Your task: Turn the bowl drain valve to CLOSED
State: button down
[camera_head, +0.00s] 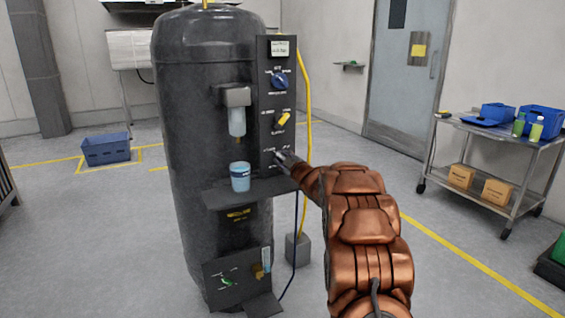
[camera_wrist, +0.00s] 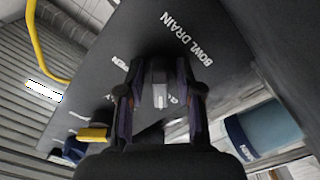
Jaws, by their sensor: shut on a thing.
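The bowl drain valve is on a dark upright panel (camera_head: 268,100), under the printed words BOWL DRAIN in the wrist view. Its grey handle (camera_wrist: 159,94) shows between the two fingers of my gripper (camera_wrist: 159,100), and my gripper is shut on it. Labels beside the handle are partly covered by the fingers; one ends in "EN". I cannot tell which label the handle points at. In the head view my gripper (camera_head: 283,157) is at the lower part of the panel, and it hides the valve.
A yellow valve handle (camera_head: 283,118) and a blue knob (camera_head: 280,81) sit higher on the panel. A blue cup (camera_head: 240,177) stands on a shelf (camera_head: 222,198) close to my gripper. A yellow hose (camera_head: 306,110) runs down the panel's right.

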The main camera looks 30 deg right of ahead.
dwell(0.3)
jog(key=c, duration=0.8)
grip_release()
jog(key=shift+s, duration=0.15)
jog(key=shift+s+r, duration=0.1)
jog(key=shift+s, duration=0.45)
jog(key=s, duration=0.7)
jog(key=s+a, duration=0.1)
jog(key=s, duration=0.2)
jog(key=shift+s, duration=0.3)
jog(key=shift+a, duration=0.15)
